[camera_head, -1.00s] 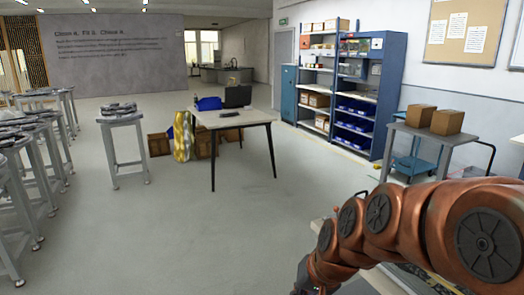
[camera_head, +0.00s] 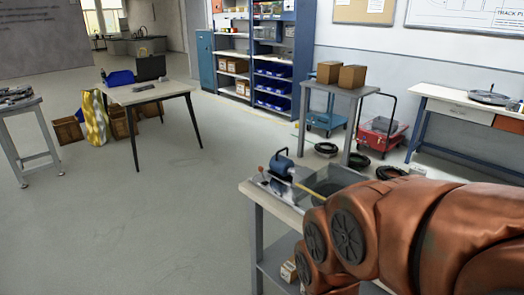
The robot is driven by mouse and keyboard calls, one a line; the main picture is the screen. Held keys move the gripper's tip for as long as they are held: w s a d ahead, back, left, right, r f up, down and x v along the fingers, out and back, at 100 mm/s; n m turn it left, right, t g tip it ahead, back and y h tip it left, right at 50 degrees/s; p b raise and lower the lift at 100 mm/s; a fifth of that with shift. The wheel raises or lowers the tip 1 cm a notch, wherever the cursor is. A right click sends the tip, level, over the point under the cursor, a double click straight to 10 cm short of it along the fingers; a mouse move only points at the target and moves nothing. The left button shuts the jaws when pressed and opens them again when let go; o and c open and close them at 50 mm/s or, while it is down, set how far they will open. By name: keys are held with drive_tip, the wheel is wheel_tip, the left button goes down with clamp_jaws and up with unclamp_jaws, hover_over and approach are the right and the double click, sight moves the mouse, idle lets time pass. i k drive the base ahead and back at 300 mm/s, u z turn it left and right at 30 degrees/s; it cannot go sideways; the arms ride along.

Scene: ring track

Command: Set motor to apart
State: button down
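A small blue device that looks like the motor (camera_head: 283,164) stands on a workbench (camera_head: 262,199) near the middle of the view. A yellowish rod runs from it to the right, and a small orange knob shows at its left. My copper-coloured arm fills the lower right and covers part of the bench. My gripper is out of view, so its fingers cannot be seen. I cannot tell what state the motor is in.
A grey table with two cardboard boxes (camera_head: 340,75) stands behind the bench. Black rings (camera_head: 326,149) lie on the floor near it. A red cart (camera_head: 382,137) stands further right. The floor at lower left is clear.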

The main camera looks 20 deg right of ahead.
sight(281, 166)
drive_tip(key=u, duration=0.2)
drive_tip(key=i, duration=1.25)
drive_tip(key=u, duration=0.1)
